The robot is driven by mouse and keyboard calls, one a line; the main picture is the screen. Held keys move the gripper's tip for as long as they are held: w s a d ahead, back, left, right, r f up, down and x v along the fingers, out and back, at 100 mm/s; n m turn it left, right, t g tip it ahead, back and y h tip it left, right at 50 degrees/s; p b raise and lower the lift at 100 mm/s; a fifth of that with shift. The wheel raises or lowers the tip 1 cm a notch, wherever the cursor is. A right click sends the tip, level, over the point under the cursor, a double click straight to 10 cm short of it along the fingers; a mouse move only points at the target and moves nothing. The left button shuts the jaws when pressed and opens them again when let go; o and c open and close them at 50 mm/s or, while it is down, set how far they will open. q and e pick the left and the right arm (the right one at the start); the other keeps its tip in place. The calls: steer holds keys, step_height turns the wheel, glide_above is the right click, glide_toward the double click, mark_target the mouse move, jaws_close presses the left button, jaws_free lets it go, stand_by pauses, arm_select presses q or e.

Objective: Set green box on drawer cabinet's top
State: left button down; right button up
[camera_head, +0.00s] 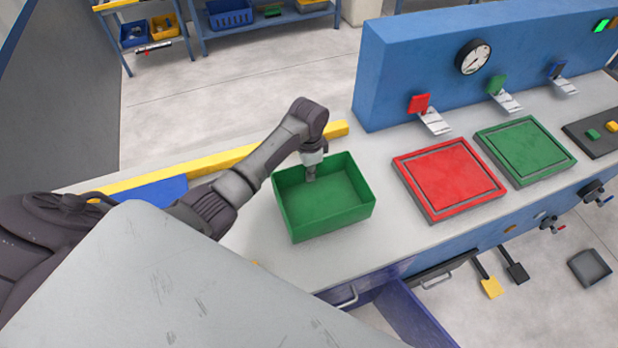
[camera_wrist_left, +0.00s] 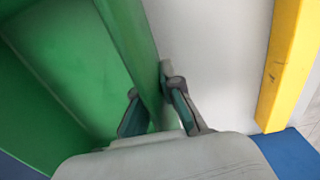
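The green box (camera_head: 330,205) is an open, empty-looking tray on the grey workbench, left of the red panel. It also fills the left of the left wrist view (camera_wrist_left: 50,85). My left gripper (camera_head: 311,172) reaches down over the box's back wall. In the left wrist view its two fingers (camera_wrist_left: 155,95) are close together on either side of that wall, one inside the box and one outside, and look closed on it. My right gripper is not in view. I cannot tell which surface is the drawer cabinet's top; a scratched grey surface (camera_head: 165,285) fills the near left.
The grey workbench (camera_head: 385,237) has a red panel (camera_head: 450,178) and a green panel (camera_head: 526,150) to the right. A blue wall with a gauge (camera_head: 473,57) stands behind them. A yellow strip (camera_head: 185,170) edges the bench's back. A blue door or drawer (camera_head: 415,312) stands open in front.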

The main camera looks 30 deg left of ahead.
arm_select(q)
step_height(320, 180, down, 3)
steer(key=shift+f+p, duration=0.15)
steer(key=shift+p, duration=0.15)
steer(key=shift+f, duration=0.35)
steer(key=shift+f, duration=0.1)
steer(key=c, duration=1.3)
jaws_free()
steer(key=shift+r, duration=0.25)
step_height(320, 180, up, 12)
steer(key=shift+a+f+b, duration=0.1)
steer(key=shift+b, duration=0.4)
steer(key=shift+f, duration=0.1)
